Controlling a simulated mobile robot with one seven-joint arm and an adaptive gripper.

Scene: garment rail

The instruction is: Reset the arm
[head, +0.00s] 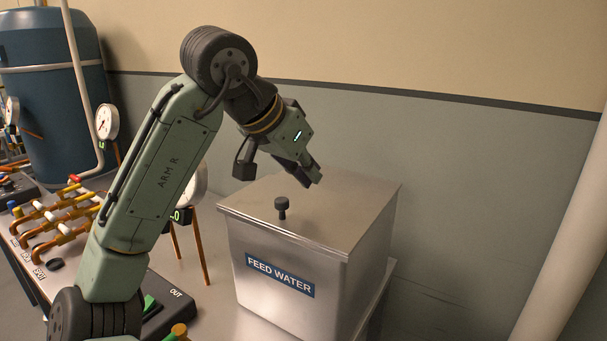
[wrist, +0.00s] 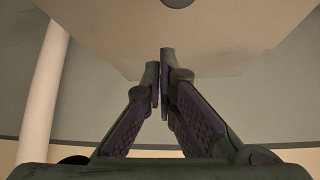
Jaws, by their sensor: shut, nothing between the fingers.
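My arm (head: 165,165) rises from the lower left and bends over at the top, with its end pointing down and to the right. My gripper (head: 314,180) is in the air by the lid of the metal feed water box, behind the lid's black knob in the head view. In the wrist view my gripper (wrist: 161,85) shows its two fingers together at the tips, with nothing between them. It is shut and empty. I cannot tell its exact height above the lid.
The feed water box (head: 285,290) has a black knob (head: 282,207) on its lid. Copper pipes with coloured valves (head: 60,220) and gauges (head: 107,122) stand at the left, before a blue tank (head: 45,80). A pale pipe (head: 565,230) runs at the right. Air above the box is free.

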